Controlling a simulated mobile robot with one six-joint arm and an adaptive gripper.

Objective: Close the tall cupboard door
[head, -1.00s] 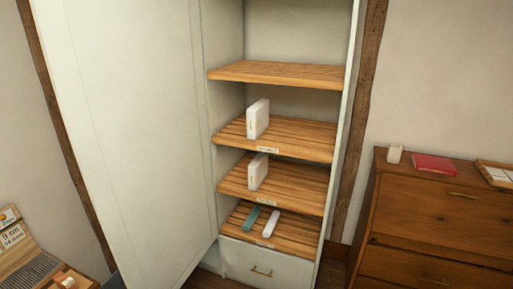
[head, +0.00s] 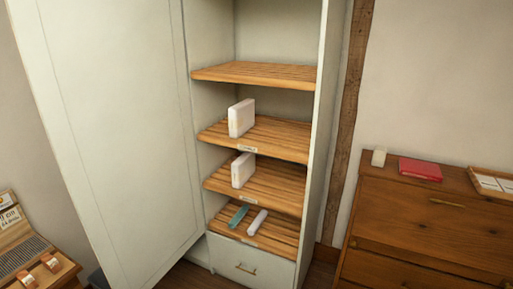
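The tall cupboard (head: 326,130) stands in the middle of the head view with its inside showing. Its pale door (head: 120,120) is hinged on the left and stands wide open, swung out toward the left. The door's lower edge runs close to the bottom of the picture. No handle shows on the visible face of the door. My gripper is not in the picture.
Slatted shelves (head: 255,73) hold two upright white boxes (head: 241,118), a green item (head: 238,216) and a white item (head: 257,222). A drawer (head: 250,262) sits below. A wooden dresser (head: 430,225) stands right, a wooden tray (head: 55,280) lower left.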

